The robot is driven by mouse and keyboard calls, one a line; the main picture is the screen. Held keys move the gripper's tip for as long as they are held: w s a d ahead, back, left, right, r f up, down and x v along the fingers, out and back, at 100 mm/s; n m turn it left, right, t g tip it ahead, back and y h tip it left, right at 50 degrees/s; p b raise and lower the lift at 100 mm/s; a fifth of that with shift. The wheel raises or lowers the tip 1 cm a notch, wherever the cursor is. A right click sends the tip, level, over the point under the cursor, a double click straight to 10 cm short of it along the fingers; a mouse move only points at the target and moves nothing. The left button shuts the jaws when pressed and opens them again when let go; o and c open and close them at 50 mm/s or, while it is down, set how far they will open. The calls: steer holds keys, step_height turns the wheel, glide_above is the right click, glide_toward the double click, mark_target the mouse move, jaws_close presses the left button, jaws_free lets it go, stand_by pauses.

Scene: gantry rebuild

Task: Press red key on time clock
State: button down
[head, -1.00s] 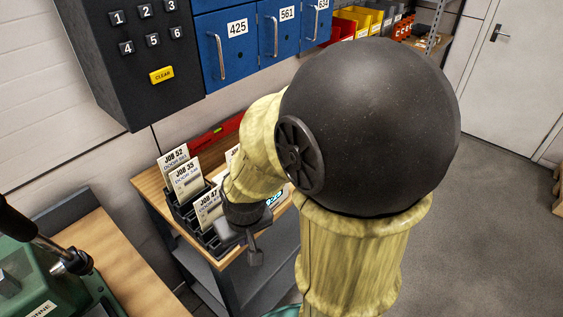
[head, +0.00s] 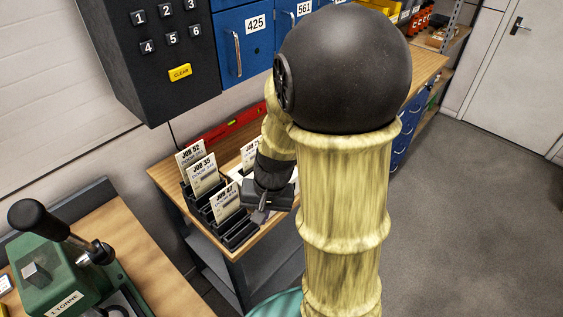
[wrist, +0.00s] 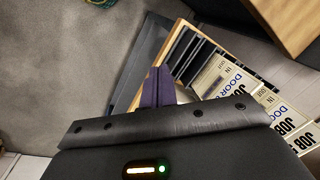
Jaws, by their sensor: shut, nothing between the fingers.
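A black box (head: 150,78) with white-numbered keys hangs on the wall at the upper left of the head view. It shows keys 1 to 6 and a yellow CLEAR key (head: 180,72); its top is cut off. I cannot tell whether it is the time clock, and no red key shows in either view. My gripper (head: 262,214) is below and to the right of it, close beside the card rack. In the wrist view its dark fingers (wrist: 157,84) are together and empty, pointing at the rack's side. My arm hides part of the bench behind it.
A black rack (head: 238,233) holds several job cards (head: 203,175) on a wooden bench, with a red level (head: 228,128) behind. Blue lockers (head: 240,75) hang above. A green press (head: 60,262) stands at lower left. The floor (head: 460,220) at right is clear.

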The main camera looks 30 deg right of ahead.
steer(key=w+d+r+m+t+y+p, duration=0.1)
steer(key=w+d+r+m+t+p, duration=0.2)
steer(key=w+d+m+p, duration=0.2)
steer(key=w+d+r+m+t+y+p, duration=0.2)
steer(key=w+d+m+p, duration=0.3)
steer(key=w+d+m, duration=0.4)
steer(key=shift+w+d+r+m+t+p, duration=0.3)
steer(key=shift+w+r+m+t, duration=0.4)
steer(key=shift+w, duration=0.4)
step_height(320, 180, down, 8)
steer(key=b, duration=0.4)
steer(key=shift+r+b, duration=0.2)
steer(key=shift+b, duration=0.2)
steer(key=shift+f+b, duration=0.65)
steer(key=shift+b, duration=0.15)
steer(key=shift+f+b, duration=0.8)
steer(key=shift+b, duration=0.7)
stand_by(0.4)
steer(key=shift+r, duration=0.1)
steer(key=shift+r+p, duration=0.3)
steer(key=shift+r, duration=0.45)
